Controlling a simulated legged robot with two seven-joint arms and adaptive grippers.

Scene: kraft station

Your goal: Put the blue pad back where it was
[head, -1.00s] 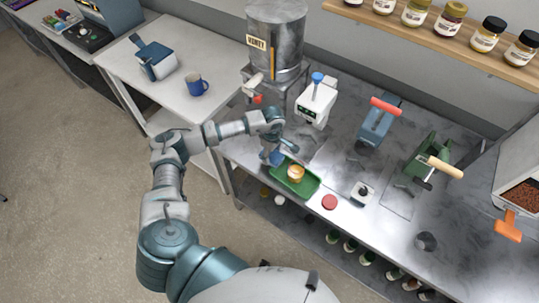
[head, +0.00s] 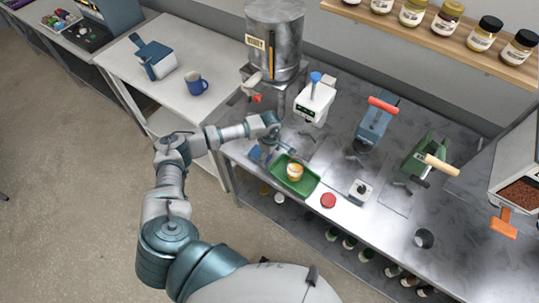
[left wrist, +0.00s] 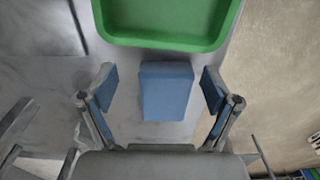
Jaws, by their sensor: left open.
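The blue pad (left wrist: 166,92) is a small blue block on the grey counter, just beside the end of the green tray (left wrist: 165,38). My left gripper (left wrist: 160,90) is open, with one blue-faced finger on each side of the pad and a gap on both sides. In the head view my left gripper (head: 268,146) is over the counter at the left end of the green tray (head: 308,186), and fingers and pad are hard to tell apart there. My right gripper is not in view.
A white dispenser (head: 314,100) and a metal urn (head: 275,42) stand behind. The counter's front edge is close to the tray.

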